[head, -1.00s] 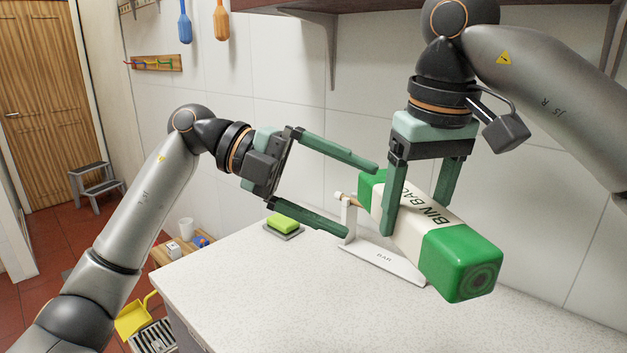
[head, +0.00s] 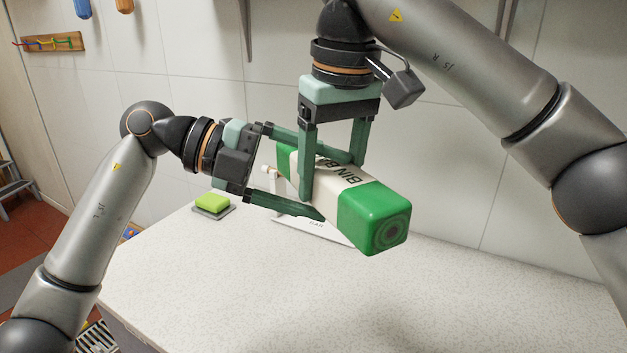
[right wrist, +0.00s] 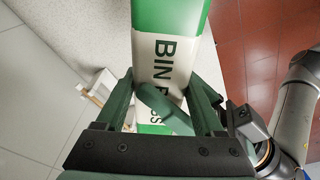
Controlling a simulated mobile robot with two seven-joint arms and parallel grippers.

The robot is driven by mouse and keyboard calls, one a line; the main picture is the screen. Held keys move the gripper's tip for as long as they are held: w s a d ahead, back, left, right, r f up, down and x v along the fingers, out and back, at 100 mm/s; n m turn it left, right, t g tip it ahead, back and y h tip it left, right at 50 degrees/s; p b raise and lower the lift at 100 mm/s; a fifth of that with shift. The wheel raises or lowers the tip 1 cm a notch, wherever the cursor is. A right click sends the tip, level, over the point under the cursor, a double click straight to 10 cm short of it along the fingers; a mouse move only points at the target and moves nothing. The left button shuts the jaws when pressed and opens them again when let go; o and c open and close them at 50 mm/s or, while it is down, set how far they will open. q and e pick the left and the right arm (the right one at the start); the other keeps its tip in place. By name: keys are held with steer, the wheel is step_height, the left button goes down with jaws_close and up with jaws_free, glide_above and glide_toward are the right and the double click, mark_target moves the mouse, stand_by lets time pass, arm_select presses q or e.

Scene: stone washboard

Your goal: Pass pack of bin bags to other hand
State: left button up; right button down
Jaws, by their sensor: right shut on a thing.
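The pack of bin bags (head: 373,218) is a long box with green ends and a white middle lettered in black. It hangs tilted above the worktop, its near green end toward the camera. My right gripper (head: 331,181) comes from above and is shut on the pack's middle. My left gripper (head: 337,187) reaches in from the left with its fingers spread apart, one over the pack and one low along its near side. In the right wrist view the pack (right wrist: 165,62) lies between my right fingers, and a left finger (right wrist: 163,110) crosses over it. Contact of the left fingers is unclear.
The speckled worktop (head: 230,290) below is mostly clear. A white stand (head: 315,229) is behind and below the pack, partly hidden. A green sponge (head: 212,201) sits on a grey holder near the wall. The tiled wall (head: 450,170) is close behind.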

mark_target(337, 168)
arm_select(q)
steer(key=shift+f, duration=0.3)
steer(key=c, duration=1)
arm_select(e)
steer(key=c, duration=1.6)
jaws_free()
steer(key=shift+r, duration=0.15)
arm_select(q)
steer(key=shift+c, duration=0.9)
arm_select(e)
steer(key=shift+c, duration=2)
jaws_free()
arm_select(q)
steer(key=shift+r, duration=0.1)
jaws_close()
arm_select(e)
steer(key=shift+o, duration=0.8)
arm_select(q)
steer(key=shift+r, duration=0.1)
arm_select(e)
steer(key=shift+o, duration=1.2)
steer(key=shift+s+d+r, duration=0.1)
steer(key=shift+s+r, duration=0.1)
steer(key=shift+r, duration=1.1)
steer(key=shift+s+d+r, duration=0.1)
steer(key=shift+s+r, duration=0.05)
steer(key=shift+r, duration=1.15)
steer(key=shift+s+d+r, duration=0.1)
steer(key=shift+s+r, duration=0.1)
steer(key=shift+r, duration=1.1)
